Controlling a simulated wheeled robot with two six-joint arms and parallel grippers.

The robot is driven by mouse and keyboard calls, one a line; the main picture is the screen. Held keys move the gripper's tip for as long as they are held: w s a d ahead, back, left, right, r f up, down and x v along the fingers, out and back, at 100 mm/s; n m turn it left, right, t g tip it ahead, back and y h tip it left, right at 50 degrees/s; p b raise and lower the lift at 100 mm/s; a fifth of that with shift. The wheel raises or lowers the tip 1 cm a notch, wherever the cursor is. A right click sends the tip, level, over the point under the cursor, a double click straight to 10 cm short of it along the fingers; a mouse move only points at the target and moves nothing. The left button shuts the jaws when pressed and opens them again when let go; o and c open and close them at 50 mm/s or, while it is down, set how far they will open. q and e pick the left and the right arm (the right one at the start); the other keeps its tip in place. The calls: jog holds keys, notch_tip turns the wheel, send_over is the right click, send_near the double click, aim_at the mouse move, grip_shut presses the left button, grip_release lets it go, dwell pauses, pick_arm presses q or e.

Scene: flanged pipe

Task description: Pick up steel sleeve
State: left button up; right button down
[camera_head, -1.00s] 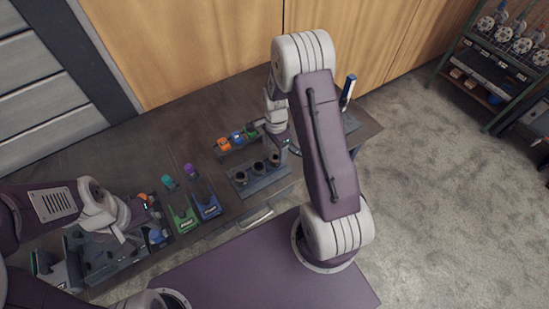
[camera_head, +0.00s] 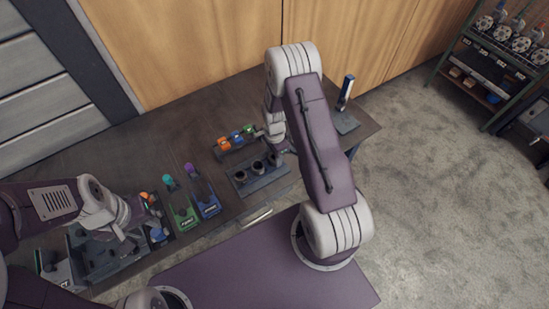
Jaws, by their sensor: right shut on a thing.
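Several dark, round, open-topped sleeves stand in a row in a grey rack (camera_head: 250,188) on the bench. The left one (camera_head: 240,177), the middle one (camera_head: 257,167) and the right one (camera_head: 274,160) show; which of them is steel I cannot tell. My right gripper (camera_head: 283,149) is low over the bench, just behind the rack's right end. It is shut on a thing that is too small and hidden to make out. My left gripper (camera_head: 124,236) hangs over a grey tray at the bench's left; its jaws are unclear.
Behind the rack, a holder carries orange (camera_head: 225,143), blue (camera_head: 236,137) and green (camera_head: 249,129) pieces. A blue-topped post (camera_head: 346,88) stands at the bench's right end.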

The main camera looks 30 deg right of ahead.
jog(key=shift+r, duration=0.6)
notch_tip(320, 180, up, 3)
jog(key=shift+w+f+b, duration=0.1)
jog(key=shift+f+b, duration=0.05)
jog(key=shift+b, duration=0.35)
jog(key=s+d+r+p, duration=0.1)
jog(key=s+d+r, duration=0.1)
jog(key=d+r, duration=0.3)
jog(key=s+d+r+p, duration=0.2)
jog(key=s+d+r, duration=0.1)
jog(key=d+r, duration=0.2)
notch_tip(320, 180, up, 3)
jog(key=shift+s+d+f, duration=0.2)
jog(key=shift+s, duration=0.05)
